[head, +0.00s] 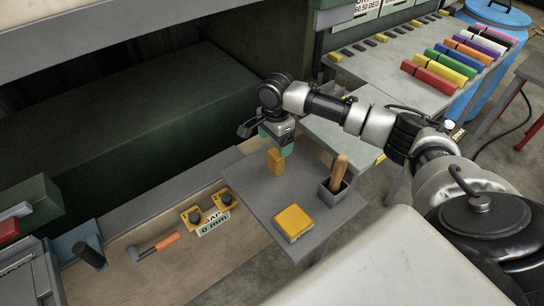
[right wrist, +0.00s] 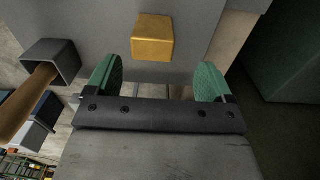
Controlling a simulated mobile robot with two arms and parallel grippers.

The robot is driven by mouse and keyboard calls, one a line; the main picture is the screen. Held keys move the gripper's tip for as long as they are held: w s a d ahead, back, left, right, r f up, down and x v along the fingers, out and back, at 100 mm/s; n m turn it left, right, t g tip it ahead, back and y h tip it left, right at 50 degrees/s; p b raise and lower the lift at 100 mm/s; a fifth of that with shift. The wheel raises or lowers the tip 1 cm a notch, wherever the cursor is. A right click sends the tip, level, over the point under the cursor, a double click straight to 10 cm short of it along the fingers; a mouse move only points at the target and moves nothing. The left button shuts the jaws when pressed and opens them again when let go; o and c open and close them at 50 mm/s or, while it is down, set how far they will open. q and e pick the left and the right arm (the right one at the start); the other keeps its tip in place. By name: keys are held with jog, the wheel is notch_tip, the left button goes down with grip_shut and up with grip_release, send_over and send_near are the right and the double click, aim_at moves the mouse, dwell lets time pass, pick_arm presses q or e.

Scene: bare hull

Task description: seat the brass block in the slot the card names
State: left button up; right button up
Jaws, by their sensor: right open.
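The brass block (head: 275,161) stands upright on a grey plate (head: 255,197). My right gripper (head: 282,143), with green finger pads, is just above and beside it. In the right wrist view the gripper (right wrist: 157,75) is open and empty. The block (right wrist: 153,38) shows ahead of its fingertips, roughly centred between them and not held. A small card (head: 214,226) reading "0 mm", its upper line partly covered, lies by two yellow clamp-like pieces (head: 207,209). I cannot make out which slot it names. My left gripper is in neither view.
A grey holder (head: 335,196) with a wooden handle (head: 340,168) and a yellow box (head: 293,223) stand on the plate's right and front parts. An orange-handled hammer (head: 155,246) lies lower left. Coloured bars (head: 458,60) line the bench at the back right.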

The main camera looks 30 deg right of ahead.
aim_at(276, 153)
jog(key=shift+s+f, duration=0.3)
jog(key=shift+f, duration=0.9)
jog(key=f+p, duration=0.1)
jog(key=f, duration=0.1)
jog(key=f+p, duration=0.1)
jog(key=f, duration=0.1)
jog(key=shift+s+a+f, duration=0.2)
jog(key=shift+f, duration=0.45)
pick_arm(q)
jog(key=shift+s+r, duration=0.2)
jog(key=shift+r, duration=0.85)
pick_arm(e)
jog(key=shift+c, duration=0.2)
jog(key=c, duration=0.7)
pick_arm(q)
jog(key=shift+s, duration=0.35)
pick_arm(e)
jog(key=shift+w+r, duration=0.1)
jog(key=c, duration=0.7)
jog(key=shift+o, duration=0.2)
